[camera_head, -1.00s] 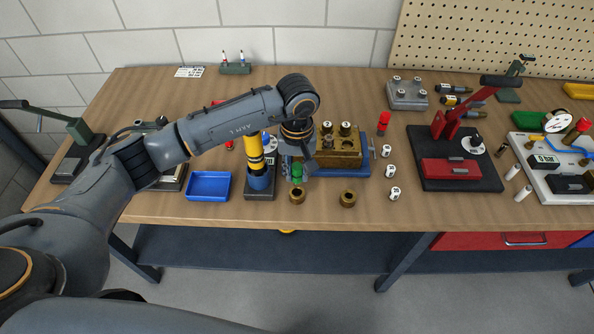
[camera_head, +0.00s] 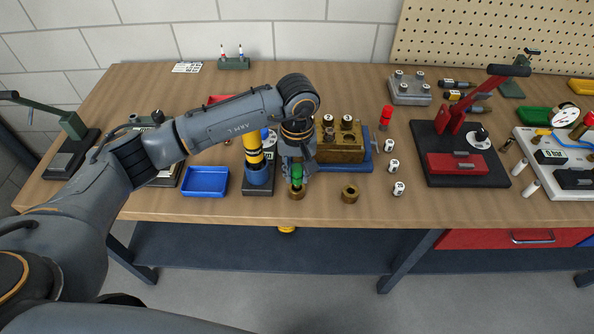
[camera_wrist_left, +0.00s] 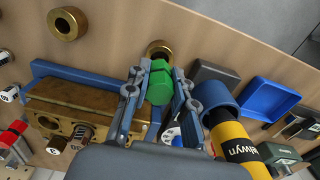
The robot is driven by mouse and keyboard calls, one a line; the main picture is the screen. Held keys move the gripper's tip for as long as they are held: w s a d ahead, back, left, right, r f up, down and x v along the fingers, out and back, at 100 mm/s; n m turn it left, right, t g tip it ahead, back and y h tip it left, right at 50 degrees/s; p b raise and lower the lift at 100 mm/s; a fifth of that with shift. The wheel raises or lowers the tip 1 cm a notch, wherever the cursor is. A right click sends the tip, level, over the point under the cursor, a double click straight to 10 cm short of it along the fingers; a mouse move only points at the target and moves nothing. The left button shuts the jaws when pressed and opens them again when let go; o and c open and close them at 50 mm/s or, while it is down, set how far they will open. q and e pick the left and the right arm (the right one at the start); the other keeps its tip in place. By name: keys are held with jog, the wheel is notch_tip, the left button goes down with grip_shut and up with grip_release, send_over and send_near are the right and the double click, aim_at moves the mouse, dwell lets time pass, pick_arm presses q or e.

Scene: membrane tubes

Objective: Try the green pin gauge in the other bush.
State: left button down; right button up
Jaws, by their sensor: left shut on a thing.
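The green pin gauge (camera_head: 297,173) is gripped upright between the fingers of my left gripper (camera_head: 297,170), which also shows in the wrist view (camera_wrist_left: 155,95). Its lower end is at the mouth of a brass bush (camera_head: 297,193) near the table's front edge. I cannot tell how far the pin is inside the bore. In the wrist view the gauge's green body (camera_wrist_left: 159,83) partly covers that bush (camera_wrist_left: 158,48). A second brass bush (camera_head: 350,194) stands apart to the right, its bore empty; it also shows in the wrist view (camera_wrist_left: 67,23). My right gripper is not in view.
A brass block (camera_head: 340,152) on a blue base stands just behind the bushes. A yellow-and-black cylinder (camera_head: 253,150) in a blue holder and a blue tray (camera_head: 205,181) are to the left. White numbered pieces (camera_head: 398,188) and a red press (camera_head: 455,164) are to the right.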

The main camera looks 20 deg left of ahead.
pick_arm(q)
jog(key=b, duration=0.2)
jog(key=shift+b, duration=0.3)
dwell(2.5)
jog(key=shift+f+b, duration=1.2)
jog(key=shift+b, duration=0.05)
dwell(1.4)
jog(key=shift+r, duration=0.2)
dwell(0.9)
jog(key=shift+r+p, duration=0.9)
jog(key=shift+r, duration=1.95)
